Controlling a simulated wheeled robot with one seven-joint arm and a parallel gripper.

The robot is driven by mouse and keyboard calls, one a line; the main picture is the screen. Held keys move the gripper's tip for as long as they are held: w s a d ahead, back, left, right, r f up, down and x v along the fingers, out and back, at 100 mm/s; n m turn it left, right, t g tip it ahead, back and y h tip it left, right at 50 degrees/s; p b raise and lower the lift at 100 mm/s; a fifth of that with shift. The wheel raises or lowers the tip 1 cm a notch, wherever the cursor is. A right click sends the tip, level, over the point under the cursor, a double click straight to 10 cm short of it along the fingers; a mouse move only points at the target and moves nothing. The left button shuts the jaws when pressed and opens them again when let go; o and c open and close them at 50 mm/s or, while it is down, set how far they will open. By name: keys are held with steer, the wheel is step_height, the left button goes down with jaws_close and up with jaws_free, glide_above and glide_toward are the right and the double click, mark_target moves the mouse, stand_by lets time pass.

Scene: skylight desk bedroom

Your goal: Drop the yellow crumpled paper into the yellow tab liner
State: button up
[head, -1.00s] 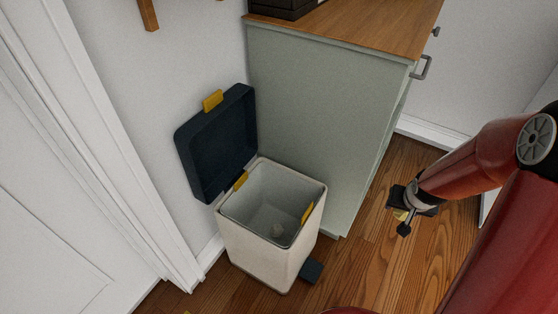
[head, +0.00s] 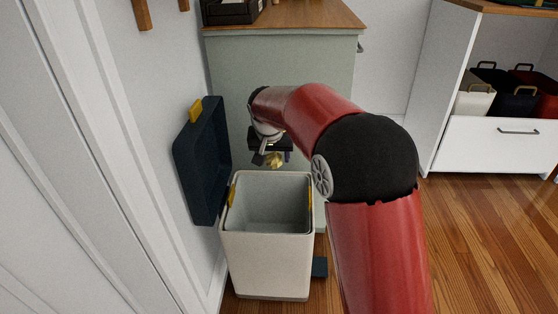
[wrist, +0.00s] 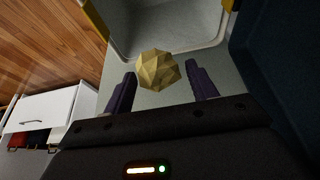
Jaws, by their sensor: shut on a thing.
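My gripper (head: 270,150) is shut on the yellow crumpled paper (head: 275,160). The faceted paper also shows in the wrist view (wrist: 158,70), between the two dark purple fingers. The yellow tab liner (head: 268,205) is a grey bucket inside a cream bin (head: 266,262), with a yellow tab (head: 231,194) at its left. In the head view the paper is above the bin's far rim. In the wrist view the liner's opening (wrist: 175,25) lies at the top, and the paper overlaps only its near rim.
The bin's dark lid (head: 203,160) stands open at the left, near the wall. A green cabinet (head: 310,62) stands behind the bin. A dark pedal (head: 320,267) sticks out at its right. A white shelf unit (head: 490,145) with several small bins stands at the right.

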mark_target(274, 160)
steer(key=shift+d+f+b, duration=0.1)
steer(key=shift+f+b, duration=2)
steer(key=shift+f, duration=0.85)
steer(key=o, duration=1)
steer(key=shift+r, duration=0.15)
steer(key=p+v, duration=0.1)
steer(key=v, duration=0.6)
steer(key=shift+s+r, duration=0.2)
steer(key=shift+r, duration=0.2)
